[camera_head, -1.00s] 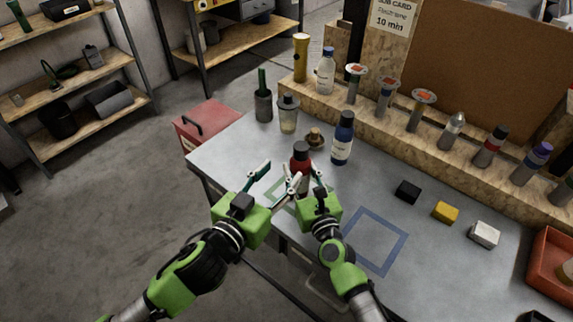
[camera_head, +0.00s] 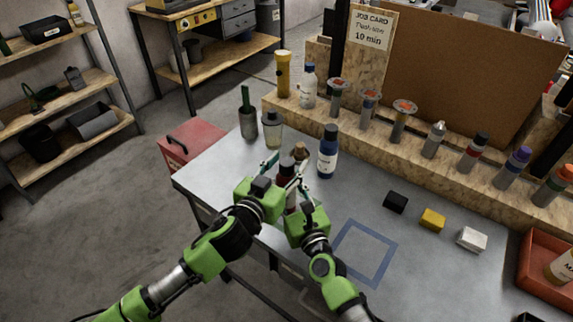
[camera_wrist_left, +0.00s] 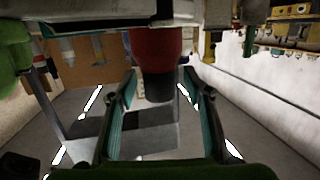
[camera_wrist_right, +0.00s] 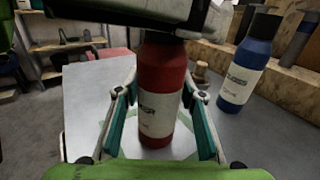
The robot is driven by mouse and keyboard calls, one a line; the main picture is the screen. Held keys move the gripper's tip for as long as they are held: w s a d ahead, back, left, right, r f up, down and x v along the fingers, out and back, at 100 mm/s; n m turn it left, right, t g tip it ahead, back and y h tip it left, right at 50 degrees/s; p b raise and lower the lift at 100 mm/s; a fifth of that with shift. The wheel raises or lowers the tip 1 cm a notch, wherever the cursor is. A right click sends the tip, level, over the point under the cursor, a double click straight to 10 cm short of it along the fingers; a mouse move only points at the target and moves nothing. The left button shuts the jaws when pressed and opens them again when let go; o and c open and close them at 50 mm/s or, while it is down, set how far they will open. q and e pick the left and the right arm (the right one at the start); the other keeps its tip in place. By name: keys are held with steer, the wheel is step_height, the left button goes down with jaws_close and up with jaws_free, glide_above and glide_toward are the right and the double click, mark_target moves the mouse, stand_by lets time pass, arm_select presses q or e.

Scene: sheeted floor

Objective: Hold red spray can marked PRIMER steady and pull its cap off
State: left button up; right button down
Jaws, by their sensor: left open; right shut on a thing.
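The red spray can (camera_wrist_right: 163,85) stands upright on the grey workbench (camera_head: 335,200), partly hidden by my grippers in the head view. Part of its white label shows in the right wrist view, only partly legible. My right gripper (camera_wrist_right: 160,95) is shut on the can's red body, one finger on each side. The dark cap (camera_wrist_left: 155,87) is between the fingers of my left gripper (camera_wrist_left: 157,95), which is open with gaps beside the cap. The cap's top is mostly hidden by my left gripper in the right wrist view.
A blue bottle (camera_head: 328,152) stands close behind the can, to the right. Black, yellow and white blocks (camera_head: 432,219) lie to the right. A blue square outline (camera_head: 365,252) is clear.

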mark_target(286, 161)
arm_select(q)
jaws_close()
steer(key=shift+r, duration=0.2)
stand_by(0.6)
steer(key=shift+r, duration=0.9)
steer(key=shift+r, duration=2.05)
